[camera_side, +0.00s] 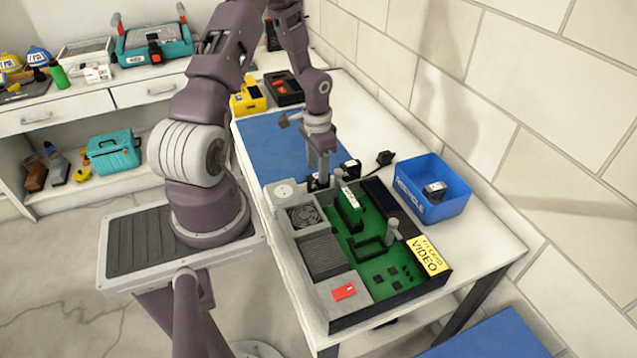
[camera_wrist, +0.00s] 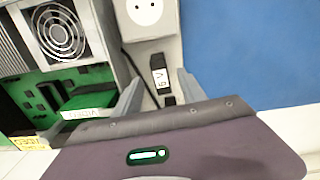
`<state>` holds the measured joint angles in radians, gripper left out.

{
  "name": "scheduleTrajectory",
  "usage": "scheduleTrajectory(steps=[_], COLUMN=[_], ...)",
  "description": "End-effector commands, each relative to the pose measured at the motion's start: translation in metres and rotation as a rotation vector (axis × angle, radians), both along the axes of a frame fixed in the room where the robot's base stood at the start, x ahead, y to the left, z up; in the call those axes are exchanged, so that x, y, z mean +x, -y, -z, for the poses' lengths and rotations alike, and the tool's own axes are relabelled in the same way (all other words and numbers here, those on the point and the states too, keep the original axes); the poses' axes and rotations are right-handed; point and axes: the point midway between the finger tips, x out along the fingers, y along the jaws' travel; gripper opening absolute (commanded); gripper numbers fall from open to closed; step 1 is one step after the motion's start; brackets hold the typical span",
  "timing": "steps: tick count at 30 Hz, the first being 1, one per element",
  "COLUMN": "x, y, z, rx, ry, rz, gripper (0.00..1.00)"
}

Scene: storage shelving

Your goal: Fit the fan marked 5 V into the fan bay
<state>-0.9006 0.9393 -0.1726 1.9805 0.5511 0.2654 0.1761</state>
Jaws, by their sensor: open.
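A small black fan with a white label reading 5 V (camera_wrist: 160,74) lies on the bench just outside the case, in the wrist view. My gripper (camera_wrist: 160,78) is open, with one finger on each side of this fan. I cannot tell whether the fingers touch it. In the side view my gripper (camera_side: 323,172) points down behind the open case (camera_side: 385,318). A black labelled block (camera_side: 313,184) there appears to be the same fan, partly hidden. The case holds a green board, a round grille (camera_side: 304,215) and a green card (camera_side: 350,207). I cannot clearly identify the fan bay.
Another black labelled block (camera_side: 351,169) lies to the right of my gripper. A blue recycle bin (camera_side: 410,187) holds a dark labelled part. A white socket box (camera_side: 284,191) stands at the case's corner. The blue mat (camera_side: 270,145) behind is mostly clear.

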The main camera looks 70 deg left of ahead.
Motion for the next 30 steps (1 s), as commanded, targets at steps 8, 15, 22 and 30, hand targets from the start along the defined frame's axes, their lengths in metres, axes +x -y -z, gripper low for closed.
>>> scheduleTrajectory(steps=[8,15,22,30], x=[0.003,0.003,0.003,0.003], y=[-0.002,-0.002,-0.002,-0.002], z=[0.039,0.039,0.039,0.037], rx=[0.000,0.000,0.000,0.001], ry=[-0.002,-0.002,-0.002,-0.001], rz=[0.000,-0.001,-0.001,-0.001], gripper=[0.48,0.36,0.00,0.00])
